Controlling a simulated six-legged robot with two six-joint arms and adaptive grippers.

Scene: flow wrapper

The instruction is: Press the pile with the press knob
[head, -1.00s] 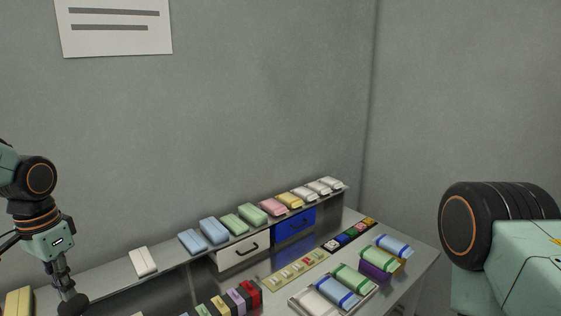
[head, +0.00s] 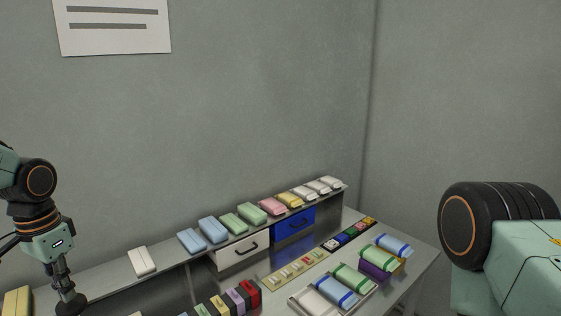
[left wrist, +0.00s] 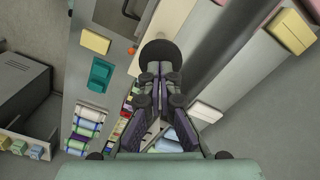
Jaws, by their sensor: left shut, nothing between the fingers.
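My left gripper (head: 65,287) points down at the left of the head view. Its fingers are shut and nothing shows between them. A black round knob-like disc (head: 71,305) is right at the fingertips; I take it to be the press knob. In the left wrist view the black disc (left wrist: 161,56) lies just beyond the closed fingers of the gripper (left wrist: 160,80). I cannot tell whether the fingertips touch it. What is under the disc is hidden, and I cannot make out the pile. My right gripper is not in view.
A raised shelf (head: 170,262) holds several coloured packs, with a white drawer (head: 237,254) and a blue drawer (head: 293,225) under it. A tray (head: 296,303) of wrapped packs stands at the right. A yellow block (head: 17,301) lies left of the gripper.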

